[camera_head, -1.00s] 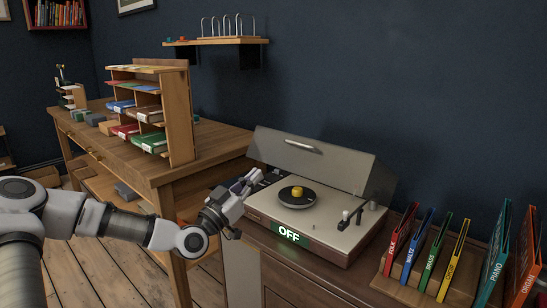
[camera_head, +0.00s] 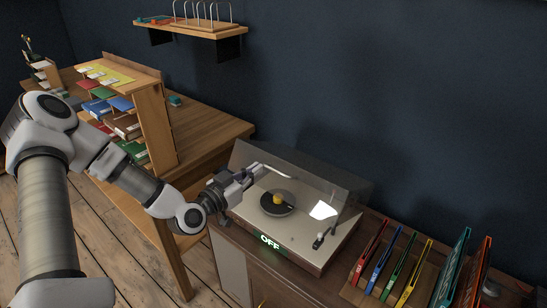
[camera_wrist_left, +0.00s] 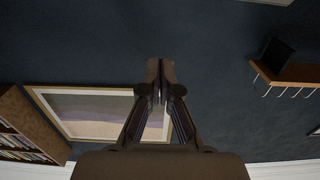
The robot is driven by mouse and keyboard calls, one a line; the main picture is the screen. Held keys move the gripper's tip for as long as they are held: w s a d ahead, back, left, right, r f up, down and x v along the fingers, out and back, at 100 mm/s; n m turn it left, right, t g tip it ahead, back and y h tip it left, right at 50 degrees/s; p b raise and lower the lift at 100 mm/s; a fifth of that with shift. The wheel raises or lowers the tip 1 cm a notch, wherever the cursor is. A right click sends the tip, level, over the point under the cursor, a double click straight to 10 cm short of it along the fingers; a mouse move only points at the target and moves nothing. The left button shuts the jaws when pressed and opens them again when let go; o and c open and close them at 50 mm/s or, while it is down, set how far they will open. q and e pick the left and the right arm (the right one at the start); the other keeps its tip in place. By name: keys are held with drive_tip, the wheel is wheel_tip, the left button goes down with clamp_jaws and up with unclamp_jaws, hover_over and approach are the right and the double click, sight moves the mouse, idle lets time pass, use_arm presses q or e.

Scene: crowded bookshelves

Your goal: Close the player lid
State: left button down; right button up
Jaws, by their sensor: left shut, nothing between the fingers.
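The record player (camera_head: 290,235) stands on a wooden cabinet, with a black record and yellow centre on its deck. A green-lit "OFF" label (camera_head: 270,241) is on its front. Its see-through grey lid (camera_head: 335,185) is raised at the back and leans forward over the deck, with a pale handle strip (camera_head: 290,173) along it. My left gripper (camera_head: 256,172) is shut and empty at the lid's left end, close to the handle; I cannot tell whether it touches. The left wrist view shows its fingers (camera_wrist_left: 160,75) together with nothing between them. My right gripper is out of view.
Colored record sleeves (camera_head: 395,265) stand in a rack right of the player. A wooden desk (camera_head: 210,140) with a sorting shelf (camera_head: 155,125) is at the left. A wall shelf (camera_head: 190,29) hangs above. The left wrist view shows a framed picture (camera_wrist_left: 100,110).

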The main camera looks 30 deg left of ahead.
sight(275, 165)
use_arm(q)
drive_tip(key=w, duration=0.6)
drive_tip(key=w+d+f, duration=0.1)
drive_tip(key=w, duration=0.2)
drive_tip(key=shift+w, duration=0.3)
drive_tip(key=f, duration=0.1)
drive_tip(key=s+f, duration=0.1)
drive_tip(key=f, duration=0.1)
drive_tip(key=shift+s+a+f+p, duration=0.15)
drive_tip(key=shift+a+f+p, duration=0.1)
drive_tip(key=shift+p, duration=0.15)
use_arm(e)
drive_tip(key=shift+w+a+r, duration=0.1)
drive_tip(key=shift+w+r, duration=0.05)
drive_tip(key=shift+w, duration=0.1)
use_arm(q)
drive_tip(key=shift+d+r, duration=0.1)
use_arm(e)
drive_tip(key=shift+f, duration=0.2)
